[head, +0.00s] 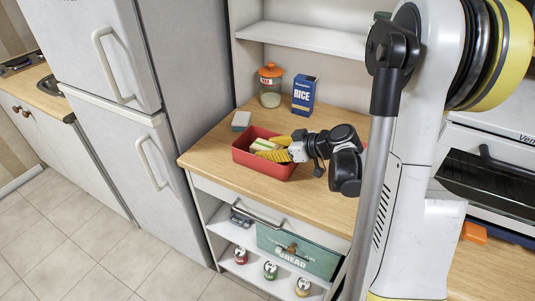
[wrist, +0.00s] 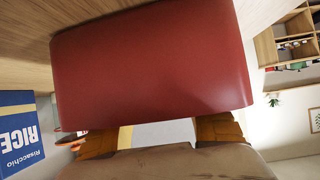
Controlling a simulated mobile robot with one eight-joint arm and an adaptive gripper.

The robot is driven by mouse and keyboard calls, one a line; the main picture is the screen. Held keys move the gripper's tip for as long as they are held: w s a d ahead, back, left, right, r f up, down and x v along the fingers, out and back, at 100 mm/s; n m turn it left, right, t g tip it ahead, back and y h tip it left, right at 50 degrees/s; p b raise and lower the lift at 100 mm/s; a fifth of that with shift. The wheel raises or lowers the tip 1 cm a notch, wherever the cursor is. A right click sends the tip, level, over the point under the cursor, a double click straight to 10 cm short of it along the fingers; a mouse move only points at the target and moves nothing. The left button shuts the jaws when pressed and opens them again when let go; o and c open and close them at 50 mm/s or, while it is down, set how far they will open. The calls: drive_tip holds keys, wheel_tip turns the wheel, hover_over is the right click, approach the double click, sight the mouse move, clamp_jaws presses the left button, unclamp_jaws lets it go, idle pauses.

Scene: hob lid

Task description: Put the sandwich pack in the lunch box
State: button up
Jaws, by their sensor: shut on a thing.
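The red lunch box (head: 276,170) stands open on the wooden counter; its red wall fills much of the wrist view (wrist: 150,65). The pale sandwich pack (head: 261,145) shows at the box opening, between the yellow fingers of my gripper (head: 268,148). My gripper reaches in from the right and is shut on the pack. In the wrist view the fingers (wrist: 160,137) show beyond the box edge, with a pale patch between them that I cannot identify surely. The pack's lower part is hidden, so I cannot tell whether it touches the box floor.
A grey-green block (head: 240,121) lies behind the box at left. An orange-lidded jar (head: 270,88) and a blue rice box (head: 304,96) stand at the back. A green bread bin (head: 300,252) and several cans are below. The counter's left front is clear.

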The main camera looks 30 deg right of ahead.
drive_tip(key=shift+r, duration=0.1)
drive_tip(key=shift+f, duration=0.25)
drive_tip(key=o, duration=1)
drive_tip(key=shift+r, duration=0.1)
drive_tip(key=shift+c, duration=0.2)
